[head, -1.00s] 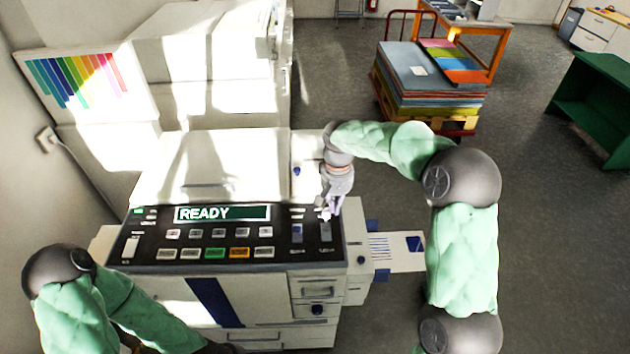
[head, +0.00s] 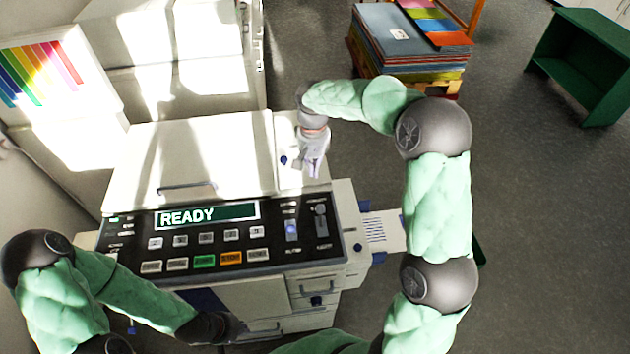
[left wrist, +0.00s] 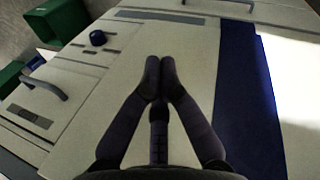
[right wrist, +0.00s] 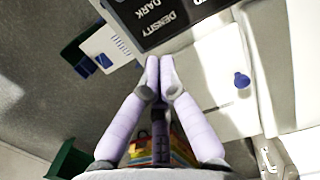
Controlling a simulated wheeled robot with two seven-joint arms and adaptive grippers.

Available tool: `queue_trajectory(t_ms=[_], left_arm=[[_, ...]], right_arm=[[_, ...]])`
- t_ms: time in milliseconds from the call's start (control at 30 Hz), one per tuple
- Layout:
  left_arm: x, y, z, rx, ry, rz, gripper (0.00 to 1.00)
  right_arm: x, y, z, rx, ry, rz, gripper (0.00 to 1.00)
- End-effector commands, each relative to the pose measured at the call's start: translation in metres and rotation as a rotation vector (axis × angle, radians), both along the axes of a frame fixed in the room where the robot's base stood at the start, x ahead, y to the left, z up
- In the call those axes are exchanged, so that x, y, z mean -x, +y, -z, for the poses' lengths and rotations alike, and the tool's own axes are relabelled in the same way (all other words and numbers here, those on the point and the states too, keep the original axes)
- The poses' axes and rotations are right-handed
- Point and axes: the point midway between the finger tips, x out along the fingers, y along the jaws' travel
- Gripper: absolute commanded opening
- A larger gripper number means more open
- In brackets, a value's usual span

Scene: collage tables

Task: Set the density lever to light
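The black control panel (head: 130,240) lies on top of the copier and its display reads READY. The density lever (head: 320,210) is in the slot at the panel's right end; its knob looks nearer the far end. In the right wrist view, the panel corner (right wrist: 150,40) shows the labels DENSITY and DARK, with the lever out of frame. My right gripper (head: 313,172) is beyond the panel's far edge, apart from the lever; its fingertips (right wrist: 160,65) are together and empty. My left gripper (head: 238,328) is low before the copier front, its fingertips (left wrist: 159,68) together and empty.
A second slider with a blue knob (head: 291,229) sits left of the density lever. A blue knob (right wrist: 242,80) is on the white top near my right gripper. An output tray (head: 383,232) sticks out at the copier's right. A paper stack (head: 400,60) stands behind, with open floor between.

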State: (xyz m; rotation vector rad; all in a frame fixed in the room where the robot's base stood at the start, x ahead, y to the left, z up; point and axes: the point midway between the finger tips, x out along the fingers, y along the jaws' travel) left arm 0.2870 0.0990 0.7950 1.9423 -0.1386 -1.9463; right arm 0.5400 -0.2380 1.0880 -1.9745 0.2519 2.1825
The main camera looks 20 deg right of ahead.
Motion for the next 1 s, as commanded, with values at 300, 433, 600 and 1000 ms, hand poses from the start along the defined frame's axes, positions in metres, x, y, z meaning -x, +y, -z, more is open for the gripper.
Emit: queue_trajectory(t_ms=[300, 433, 600, 1000], left_arm=[[0.000, 0.000, 0.009, 0.000, -0.001, 0.000, 0.00], [0.000, 0.000, 0.012, 0.000, -0.001, 0.000, 0.00], [0.000, 0.000, 0.013, 0.000, -0.001, 0.000, 0.00], [0.000, 0.000, 0.013, 0.000, -0.001, 0.000, 0.00]], right_arm=[[0.006, 0.001, 0.057, 0.000, 0.004, 0.000, 0.00], [0.009, 0.002, 0.081, 0.000, 0.004, 0.000, 0.00], [0.022, 0.005, 0.083, 0.000, -0.002, -0.001, 0.00], [0.044, 0.011, 0.073, 0.000, 0.000, 0.000, 0.00]])
